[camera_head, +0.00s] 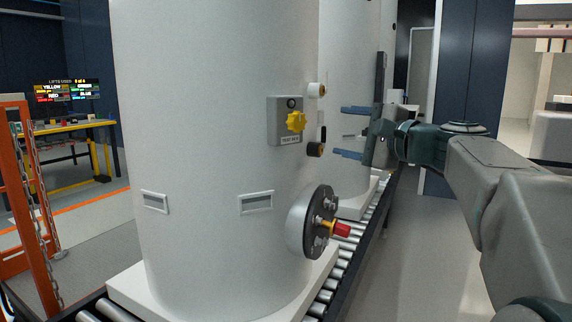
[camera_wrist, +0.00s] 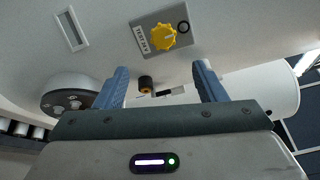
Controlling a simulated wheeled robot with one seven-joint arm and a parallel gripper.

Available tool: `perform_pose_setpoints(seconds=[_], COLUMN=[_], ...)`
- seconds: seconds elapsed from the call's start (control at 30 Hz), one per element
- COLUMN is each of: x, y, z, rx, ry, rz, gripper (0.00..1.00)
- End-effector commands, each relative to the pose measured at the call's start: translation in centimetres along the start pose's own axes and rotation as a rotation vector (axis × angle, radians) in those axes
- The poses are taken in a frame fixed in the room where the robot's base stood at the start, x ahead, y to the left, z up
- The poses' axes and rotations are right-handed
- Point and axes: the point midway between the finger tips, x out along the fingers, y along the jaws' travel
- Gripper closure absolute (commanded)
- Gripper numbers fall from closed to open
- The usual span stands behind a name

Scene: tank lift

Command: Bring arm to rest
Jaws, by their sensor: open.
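My gripper (camera_head: 352,132) is at the right of the tank in the head view, its two blue fingers spread apart with nothing between them. In the wrist view my gripper (camera_wrist: 160,88) is also open, and the tank wall (camera_wrist: 60,70) lies beyond it. The large white tank (camera_head: 215,110) stands upright on a pale base (camera_head: 205,305). A grey panel with a yellow knob (camera_head: 295,121) is on its side; the knob (camera_wrist: 163,37) also shows in the wrist view. The fingers appear apart from the knob and the tank.
A dark flange with a red-tipped valve (camera_head: 342,229) sticks out low on the tank. A roller conveyor (camera_head: 325,290) runs under it, with another tank (camera_head: 345,60) behind. An orange frame (camera_head: 20,190) and a yellow-edged table (camera_head: 80,128) stand at left. Floor right of the conveyor is clear.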

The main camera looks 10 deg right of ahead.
Motion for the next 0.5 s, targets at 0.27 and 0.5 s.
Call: perform_pose_setpoints(seconds=[0.27, 0.5], x=[0.4, -2.4], y=[3.8, 9.8], z=[4.7, 9.5], rx=[-0.136, -0.374], ry=[-0.022, -0.097], rz=[0.295, 0.661], gripper=[0.36, 0.36])
